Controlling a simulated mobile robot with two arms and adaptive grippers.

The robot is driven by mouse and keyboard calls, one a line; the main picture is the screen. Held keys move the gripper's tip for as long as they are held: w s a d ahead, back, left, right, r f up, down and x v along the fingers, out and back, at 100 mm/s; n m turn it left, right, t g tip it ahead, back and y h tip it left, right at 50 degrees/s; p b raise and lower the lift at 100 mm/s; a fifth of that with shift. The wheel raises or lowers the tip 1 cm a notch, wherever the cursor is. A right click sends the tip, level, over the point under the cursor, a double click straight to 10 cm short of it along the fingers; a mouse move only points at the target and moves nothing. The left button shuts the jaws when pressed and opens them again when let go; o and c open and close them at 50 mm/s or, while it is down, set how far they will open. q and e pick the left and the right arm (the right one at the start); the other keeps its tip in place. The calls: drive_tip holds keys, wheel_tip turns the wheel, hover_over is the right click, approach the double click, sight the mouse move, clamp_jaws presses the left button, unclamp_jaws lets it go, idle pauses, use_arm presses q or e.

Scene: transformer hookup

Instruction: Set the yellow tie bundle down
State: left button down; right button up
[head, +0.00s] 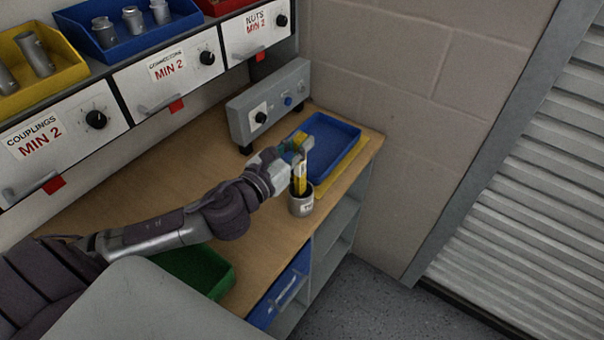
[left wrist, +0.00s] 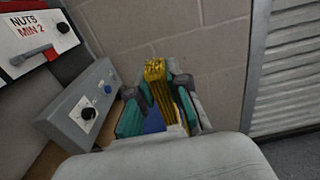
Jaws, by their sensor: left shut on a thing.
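My left gripper (head: 292,147) is above the right part of the workbench, by the near left edge of the blue tray (head: 346,157). Yellow shows at its fingertips in the head view. In the left wrist view the teal fingers (left wrist: 160,107) are shut on the yellow tie bundle (left wrist: 156,78), whose end sticks out beyond them. Yellow strips (head: 300,182) also stand in or just over a grey labelled cup (head: 300,206) below the gripper. I cannot tell whether these join the held bundle. My right gripper is not in view.
The blue tray lies on a yellow mat or board (head: 349,166) near the bench's right end. A grey box with knobs (head: 268,103) stands behind. Drawers and parts bins (head: 130,28) line the wall. A green bin (head: 196,268) sits at the front. The bench middle (head: 125,205) is clear.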

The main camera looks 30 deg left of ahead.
sight(297, 167)
use_arm(q)
wheel_tip(297, 167, down, 6)
drive_tip(key=shift+r+b, duration=0.25)
drive_tip(key=shift+b, duration=0.3)
drive_tip(key=shift+f, duration=0.15)
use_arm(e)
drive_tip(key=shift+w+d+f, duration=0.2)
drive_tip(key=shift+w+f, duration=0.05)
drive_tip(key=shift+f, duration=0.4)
use_arm(q)
drive_tip(key=shift+f, duration=0.15)
drive_tip(key=c, duration=1.1)
unclamp_jaws()
drive_tip(key=shift+c, duration=0.2)
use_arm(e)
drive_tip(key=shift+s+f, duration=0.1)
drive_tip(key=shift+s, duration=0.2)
